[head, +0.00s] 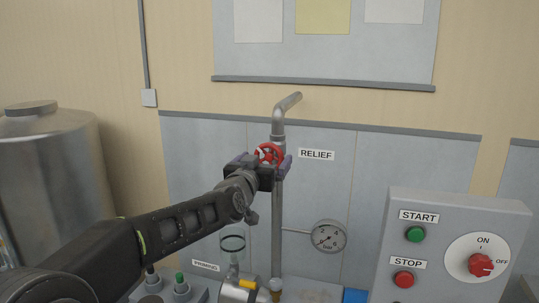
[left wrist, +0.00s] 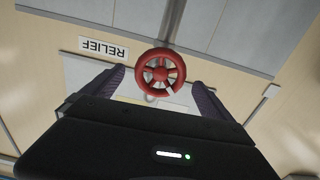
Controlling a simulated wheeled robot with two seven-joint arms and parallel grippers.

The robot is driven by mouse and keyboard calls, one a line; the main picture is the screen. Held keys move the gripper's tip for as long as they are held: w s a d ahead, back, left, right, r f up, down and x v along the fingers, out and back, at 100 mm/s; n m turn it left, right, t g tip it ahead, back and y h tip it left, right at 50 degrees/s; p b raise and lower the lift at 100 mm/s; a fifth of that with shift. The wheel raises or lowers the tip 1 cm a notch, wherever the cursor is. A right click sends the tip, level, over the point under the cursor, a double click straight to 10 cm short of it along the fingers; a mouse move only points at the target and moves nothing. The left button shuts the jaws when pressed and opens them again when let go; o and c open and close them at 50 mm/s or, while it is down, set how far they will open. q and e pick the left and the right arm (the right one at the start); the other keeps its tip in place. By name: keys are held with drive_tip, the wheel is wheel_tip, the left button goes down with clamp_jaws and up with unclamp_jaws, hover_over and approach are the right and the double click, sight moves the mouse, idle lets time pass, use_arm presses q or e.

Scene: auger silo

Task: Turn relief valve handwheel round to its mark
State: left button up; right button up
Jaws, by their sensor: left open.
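The red relief valve handwheel (head: 268,153) sits on a vertical grey pipe, left of the RELIEF label (head: 316,155). It also shows in the left wrist view (left wrist: 161,72), with a white mark on its rim at the lower right of that picture. My left gripper (head: 268,165) is at the handwheel, with one finger on each side of it in the head view. In the left wrist view the fingers (left wrist: 162,85) are apart, and gaps show between them and the rim. The gripper hides the lower part of the wheel in the head view. My right gripper is not in view.
A pressure gauge (head: 328,236) stands right of the pipe, below the handwheel. A control box (head: 455,212) with START and STOP buttons and a red knob is at the right. A glass cup (head: 232,243) is below my left arm. A metal tank (head: 50,170) is at the left.

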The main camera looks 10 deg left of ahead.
sight(268, 157)
use_arm(q)
drive_tip(key=w, duration=0.4)
drive_tip(key=shift+d+p, duration=0.15)
drive_tip(key=shift+p, duration=0.25)
drive_tip(key=c, duration=1.4)
